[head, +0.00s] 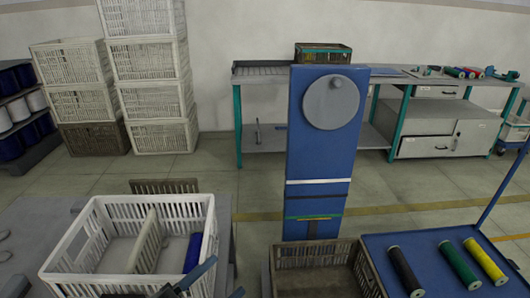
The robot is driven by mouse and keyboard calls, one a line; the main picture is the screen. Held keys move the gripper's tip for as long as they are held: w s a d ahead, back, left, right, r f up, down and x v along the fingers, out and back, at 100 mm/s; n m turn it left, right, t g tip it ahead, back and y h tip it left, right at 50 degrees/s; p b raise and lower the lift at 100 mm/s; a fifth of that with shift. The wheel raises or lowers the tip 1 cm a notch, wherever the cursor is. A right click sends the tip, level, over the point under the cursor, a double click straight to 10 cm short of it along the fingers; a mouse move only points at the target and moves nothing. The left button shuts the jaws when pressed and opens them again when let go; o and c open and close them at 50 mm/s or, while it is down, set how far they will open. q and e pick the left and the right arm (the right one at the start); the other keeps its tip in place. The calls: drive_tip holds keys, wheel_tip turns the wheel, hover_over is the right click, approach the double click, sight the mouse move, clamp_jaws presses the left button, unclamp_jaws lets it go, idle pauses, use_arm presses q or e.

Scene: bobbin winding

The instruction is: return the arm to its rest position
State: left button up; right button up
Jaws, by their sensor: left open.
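My left gripper (212,279) shows only in part at the bottom edge of the head view, as dark fingers by the front right corner of the white crate (75,243). It is open, and nothing shows between its fingers. Most of its arm is out of the picture. A blue bobbin (193,252) stands or leans in the right part of the crate, just beyond the gripper and apart from it as far as I can see. My right gripper is not in view.
A blue winding machine (318,150) with a grey disc stands in the middle. A brown crate (285,283) sits before it. Black (405,272), green (459,265) and yellow (486,262) bobbins lie on a blue table (430,243) at right. Stacked crates and a workbench (270,137) stand behind.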

use_arm(q)
drive_tip(key=s+a+f+n+g+y+p, duration=0.3)
drive_tip(key=s+a+f+n+y+p, duration=0.3)
drive_tip(key=n+y+p, duration=0.6)
drive_tip(key=s+f+n+p, duration=0.1)
drive_tip(key=n+p, duration=0.1)
drive_tip(key=n, duration=0.1)
drive_tip(key=shift+a+f+g, duration=0.15)
drive_tip(key=shift+f+g, duration=0.15)
drive_tip(key=shift+g, duration=0.1)
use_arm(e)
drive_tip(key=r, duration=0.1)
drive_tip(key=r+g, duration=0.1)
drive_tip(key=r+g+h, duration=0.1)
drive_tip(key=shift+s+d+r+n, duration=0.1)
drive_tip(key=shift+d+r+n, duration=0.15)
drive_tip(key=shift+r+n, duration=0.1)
